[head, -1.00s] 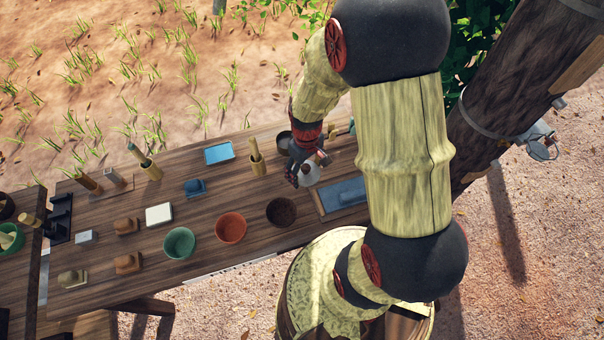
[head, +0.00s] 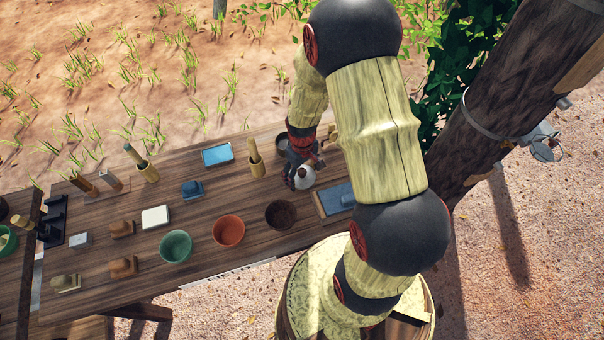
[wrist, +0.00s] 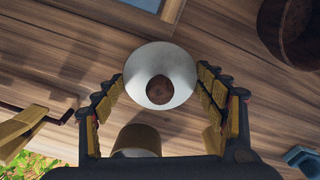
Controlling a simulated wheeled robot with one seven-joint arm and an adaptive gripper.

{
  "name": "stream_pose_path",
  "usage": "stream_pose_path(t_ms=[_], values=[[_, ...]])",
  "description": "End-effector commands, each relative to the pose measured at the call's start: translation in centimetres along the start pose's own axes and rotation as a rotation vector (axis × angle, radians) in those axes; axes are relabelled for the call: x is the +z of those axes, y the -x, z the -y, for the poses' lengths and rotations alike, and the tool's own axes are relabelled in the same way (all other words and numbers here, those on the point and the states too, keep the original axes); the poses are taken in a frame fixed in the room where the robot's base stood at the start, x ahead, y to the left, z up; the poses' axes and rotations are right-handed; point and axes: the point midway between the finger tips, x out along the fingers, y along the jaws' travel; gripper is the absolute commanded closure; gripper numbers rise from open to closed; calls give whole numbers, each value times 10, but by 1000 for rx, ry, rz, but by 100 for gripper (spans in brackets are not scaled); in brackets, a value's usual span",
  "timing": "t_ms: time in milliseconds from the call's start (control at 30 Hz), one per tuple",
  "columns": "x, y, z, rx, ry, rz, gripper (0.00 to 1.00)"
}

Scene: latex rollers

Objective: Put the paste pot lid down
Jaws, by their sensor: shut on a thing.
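The paste pot lid is a round white disc with a brown knob; it shows in the head view (head: 305,178) and in the wrist view (wrist: 160,66). My gripper (head: 301,173) is shut on it, with one finger on each side of the disc in the wrist view (wrist: 161,86). Whether the lid touches the table is unclear. An open round pot (head: 282,142) with a pale inside stands just behind my gripper in the head view, partly hidden by it. It is probably the pot at the lower middle of the wrist view (wrist: 137,138).
The wooden table (head: 214,205) has bare wood around the lid. A dark brown bowl (head: 281,214) stands to its front left, and a blue-topped tray (head: 335,200) lies to its right. A bamboo cup with a stick (head: 257,166) stands left. More bowls and blocks are farther left.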

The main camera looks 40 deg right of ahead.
Motion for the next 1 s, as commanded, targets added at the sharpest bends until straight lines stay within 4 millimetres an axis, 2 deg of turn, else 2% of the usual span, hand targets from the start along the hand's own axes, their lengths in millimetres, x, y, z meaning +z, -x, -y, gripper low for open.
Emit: stream_pose_path(t_ms=[100, 133, 400, 767, 867, 1000], values=[[0, -4, 0, 0, 0, 0, 59], [0, -3, 0, 0, 0, 0, 27], [0, -3, 0, 0, 0, 0, 12], [0, -1, 0, 0, 0, 0, 11], [0, 6, 0, 0, 0, -1, 11], [-1, 30, 0, 2, 0, -3, 11]])
